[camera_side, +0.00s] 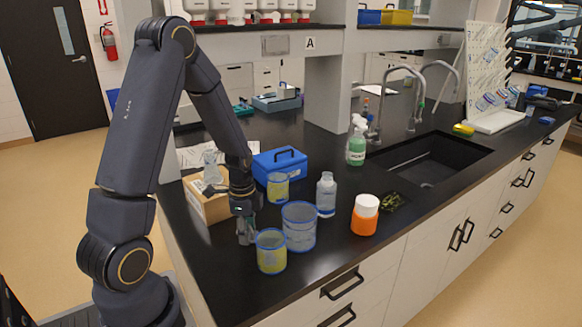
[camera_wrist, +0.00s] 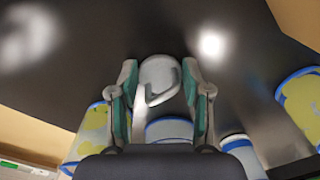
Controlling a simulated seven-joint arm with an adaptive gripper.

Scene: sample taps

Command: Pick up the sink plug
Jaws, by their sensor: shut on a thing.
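The sink plug (camera_wrist: 159,82) is a pale grey round piece with a loop-like handle, seen between my fingers in the wrist view. My gripper (camera_wrist: 160,95) is shut on it, with a teal-padded finger on each side. In the side view my gripper (camera_side: 246,232) points down, low over the black counter, just left of the blue-rimmed beakers. The plug is hard to make out there, largely hidden by the fingers. I cannot tell whether it touches the counter. The black sink (camera_side: 428,160) is farther back on the right.
Close by on the right stand a yellow-filled beaker (camera_side: 271,252), a larger clear beaker (camera_side: 299,228), a bottle (camera_side: 326,196) and an orange jar (camera_side: 364,220). A cardboard box (camera_side: 205,205) and blue case (camera_side: 279,165) are behind. The counter's front edge is near.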

